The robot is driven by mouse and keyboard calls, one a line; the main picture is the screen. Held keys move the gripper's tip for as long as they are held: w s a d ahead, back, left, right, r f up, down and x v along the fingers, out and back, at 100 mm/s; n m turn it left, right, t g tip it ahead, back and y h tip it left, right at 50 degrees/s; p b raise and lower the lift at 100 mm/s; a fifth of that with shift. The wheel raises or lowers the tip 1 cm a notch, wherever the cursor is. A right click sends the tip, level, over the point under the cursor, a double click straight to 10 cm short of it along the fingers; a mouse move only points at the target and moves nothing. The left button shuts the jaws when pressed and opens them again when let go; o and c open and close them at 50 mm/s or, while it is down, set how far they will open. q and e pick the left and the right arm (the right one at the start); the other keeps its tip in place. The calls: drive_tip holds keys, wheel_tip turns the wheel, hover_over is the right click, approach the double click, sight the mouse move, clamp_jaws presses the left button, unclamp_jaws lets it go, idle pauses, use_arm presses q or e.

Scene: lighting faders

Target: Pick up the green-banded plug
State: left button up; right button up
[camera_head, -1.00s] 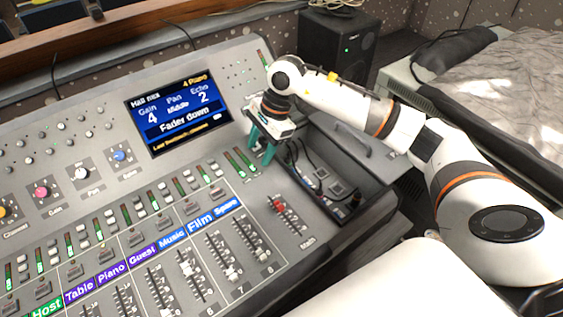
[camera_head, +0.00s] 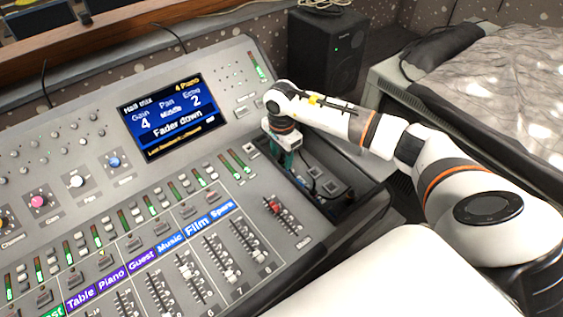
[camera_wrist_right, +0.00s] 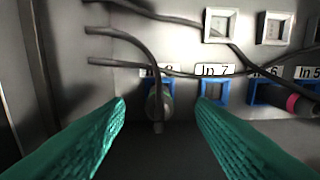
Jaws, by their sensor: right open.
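In the right wrist view, a grey plug (camera_wrist_right: 158,104) with a faint greenish ring sits at the blue-framed socket left of the one labelled In 7. My right gripper (camera_wrist_right: 161,103) has green ribbed fingers, apart on either side of this plug, with nothing gripped. In the head view, the right gripper (camera_head: 288,160) reaches down into the recess at the mixing desk's right side; the plug cannot be made out there. My left gripper is not in view.
A pink-banded plug (camera_wrist_right: 292,103) sits by the socket labelled In 6. An empty blue socket (camera_wrist_right: 214,91) is under In 7. Pale square sockets (camera_wrist_right: 220,25) and loose cables (camera_wrist_right: 130,35) lie beyond. The mixing desk (camera_head: 240,190) and recess wall enclose the gripper.

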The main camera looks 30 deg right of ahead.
sight(281, 159)
wheel_tip(281, 159, down, 2)
drive_tip(key=shift+f, duration=0.15)
clamp_jaws()
idle(0.3)
wheel_tip(281, 159, up, 10)
drive_tip(key=shift+w+f+b, duration=0.1)
drive_tip(key=shift+f+b, duration=0.05)
drive_tip(key=shift+b, duration=0.65)
wheel_tip(281, 159, up, 4)
drive_tip(key=shift+f+p, duration=0.25)
drive_tip(key=shift+p, duration=0.5)
drive_tip(key=shift+f, duration=0.1)
